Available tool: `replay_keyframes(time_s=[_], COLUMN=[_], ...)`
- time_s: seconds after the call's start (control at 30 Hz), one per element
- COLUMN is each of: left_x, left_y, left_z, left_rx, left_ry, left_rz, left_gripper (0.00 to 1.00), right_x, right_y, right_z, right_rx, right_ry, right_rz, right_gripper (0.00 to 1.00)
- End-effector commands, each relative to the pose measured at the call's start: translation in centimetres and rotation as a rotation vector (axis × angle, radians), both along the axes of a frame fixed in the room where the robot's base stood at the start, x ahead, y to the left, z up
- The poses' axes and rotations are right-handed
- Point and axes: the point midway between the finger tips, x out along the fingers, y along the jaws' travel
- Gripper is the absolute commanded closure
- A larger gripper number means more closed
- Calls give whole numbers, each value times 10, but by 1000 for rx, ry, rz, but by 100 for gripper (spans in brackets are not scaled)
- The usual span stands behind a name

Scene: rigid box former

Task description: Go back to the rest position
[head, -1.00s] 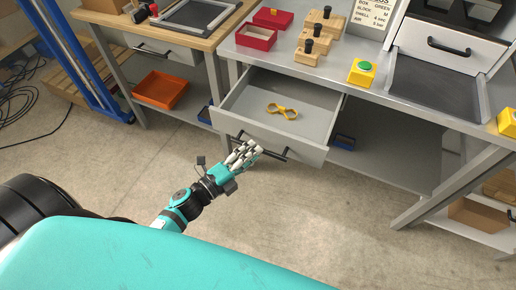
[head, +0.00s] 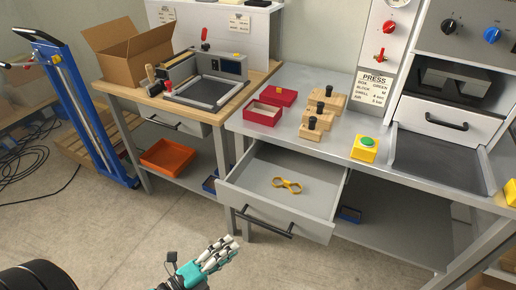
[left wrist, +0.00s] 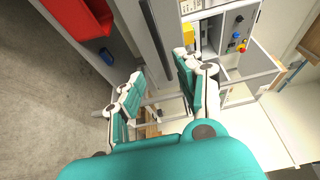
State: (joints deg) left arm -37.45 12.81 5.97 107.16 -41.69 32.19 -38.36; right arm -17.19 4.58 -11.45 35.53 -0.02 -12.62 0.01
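My left gripper (head: 226,248) shows at the bottom of the head view, in front of and below the open drawer, with floor around it. It is apart from the drawer handle (head: 264,222). In the left wrist view its teal and white fingers (left wrist: 160,82) stand apart with nothing held between them. The grey drawer (head: 235,188) is pulled out from under the metal bench, and a yellow figure-eight-shaped item (head: 287,185) lies in it.
A metal bench (head: 345,100) carries a red box (head: 262,113), wooden blocks (head: 318,122) and a green button on a yellow base (head: 364,149). A wooden bench with a cardboard box (head: 128,52) stands left. An orange bin (head: 167,156) sits below it. Floor in front is clear.

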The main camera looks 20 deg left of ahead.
Motion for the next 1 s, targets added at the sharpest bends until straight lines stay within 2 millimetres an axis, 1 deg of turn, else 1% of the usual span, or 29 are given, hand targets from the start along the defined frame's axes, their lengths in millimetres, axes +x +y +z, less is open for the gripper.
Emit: replay_keyframes(time_s=[0.1,0.17,0.27,0.37,0.4,0.47,0.5,0.57,0.6,0.67,0.7,0.77,0.8,0.83,0.87,0.9,1.0], left_x=[0,1,2,0,-4,-15,-25,-44,-58,-85,-105,-137,-158,-175,-190,-210,-250], left_y=[0,2,9,21,25,30,32,33,33,30,28,25,21,19,17,15,11], left_z=[-1,-6,-35,-92,-120,-165,-194,-236,-263,-301,-324,-355,-372,-384,-393,-404,-420], left_rx=[-1,-14,-81,-208,-269,-363,-422,-505,-557,-628,-670,-723,-753,-771,-787,-803,-828], left_ry=[2,18,105,270,353,483,570,699,781,905,988,1103,1175,1225,1269,1324,1423], left_rz=[1,11,64,170,223,313,374,467,533,635,707,816,889,944,994,1060,1194], left_gripper=[64,64,64,64,64,64,64,64,64,64,64,64,64,64,64,64,64], right_x=[0,0,0,0,0,0,0,0,0,0,0,0,0,0,0,0,0], right_y=[0,0,0,0,0,1,1,1,1,1,1,1,1,1,1,1,1], right_z=[0,0,1,3,4,5,6,7,8,9,10,11,12,12,12,13,14], right_rx=[0,0,0,0,0,1,1,1,1,1,1,1,1,1,1,1,1], right_ry=[0,0,0,0,0,0,0,0,0,0,0,0,0,0,0,0,0], right_rz=[0,0,0,0,0,0,-1,-1,-1,-1,-1,-1,-1,-1,-1,-1,-1], right_gripper=[60,60,60,60,60,60,60,60,60,60,60,60,60,60,60,60,60])
